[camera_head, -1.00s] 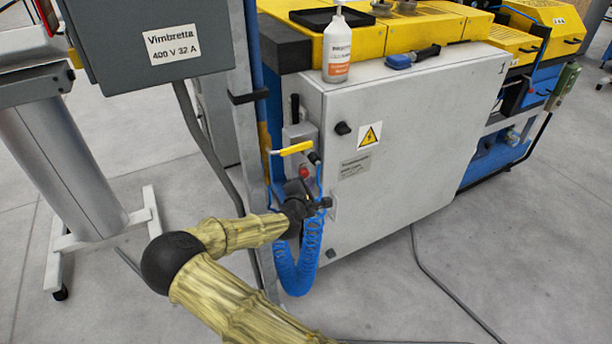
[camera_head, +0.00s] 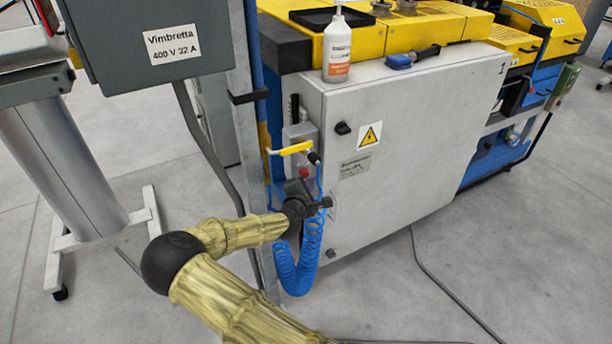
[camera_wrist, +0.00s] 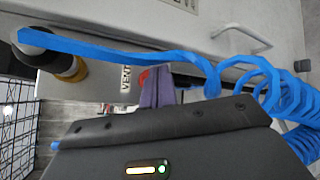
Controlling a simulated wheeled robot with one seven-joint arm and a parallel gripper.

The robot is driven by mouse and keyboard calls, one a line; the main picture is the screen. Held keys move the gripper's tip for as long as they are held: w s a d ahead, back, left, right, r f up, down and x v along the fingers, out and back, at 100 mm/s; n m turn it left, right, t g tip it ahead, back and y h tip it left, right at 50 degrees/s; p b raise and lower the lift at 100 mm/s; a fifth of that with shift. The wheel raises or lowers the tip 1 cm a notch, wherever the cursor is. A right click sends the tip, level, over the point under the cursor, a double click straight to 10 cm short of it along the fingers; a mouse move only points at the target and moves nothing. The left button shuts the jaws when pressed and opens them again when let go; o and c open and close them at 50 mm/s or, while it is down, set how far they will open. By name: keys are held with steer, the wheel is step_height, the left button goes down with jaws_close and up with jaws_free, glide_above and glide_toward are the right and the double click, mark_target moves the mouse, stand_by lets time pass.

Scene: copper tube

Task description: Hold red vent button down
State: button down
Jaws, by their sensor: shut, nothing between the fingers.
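The red vent button (camera_head: 304,172) is on the grey valve panel at the left side of the white cabinet, below the yellow lever. In the wrist view only a red sliver of the button (camera_wrist: 144,76) shows beside the "VENT" label; the rest is hidden behind my fingers. My gripper (camera_head: 301,188) is just below the button in the head view. In the wrist view my gripper's fingers (camera_wrist: 156,88) are closed together with nothing between them, and their tips overlap the button. I cannot tell whether they touch it or whether it is pressed in.
The yellow-handled lever (camera_head: 294,149) is just above the button. A coiled blue hose (camera_head: 300,265) hangs beside my gripper and crosses the wrist view close to my fingers. A blue post (camera_head: 262,150) and the electrical box (camera_head: 150,50) stand to the left. Open floor lies right.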

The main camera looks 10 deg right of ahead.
steer(key=shift+w, duration=0.1)
steer(key=shift+w+a, duration=0.15)
steer(key=shift+w, duration=0.15)
steer(key=shift+w+a+r, duration=0.1)
steer(key=shift+w+a, duration=0.1)
steer(key=shift+w, duration=0.3)
stand_by(2.3)
stand_by(1.5)
steer(key=shift+s+d, duration=0.3)
steer(key=shift+s, duration=0.6)
steer(key=s, duration=0.1)
steer(key=s+d+p, duration=0.1)
steer(key=s, duration=0.2)
steer(key=shift+s+d+p, duration=0.3)
steer(key=shift+s, duration=0.1)
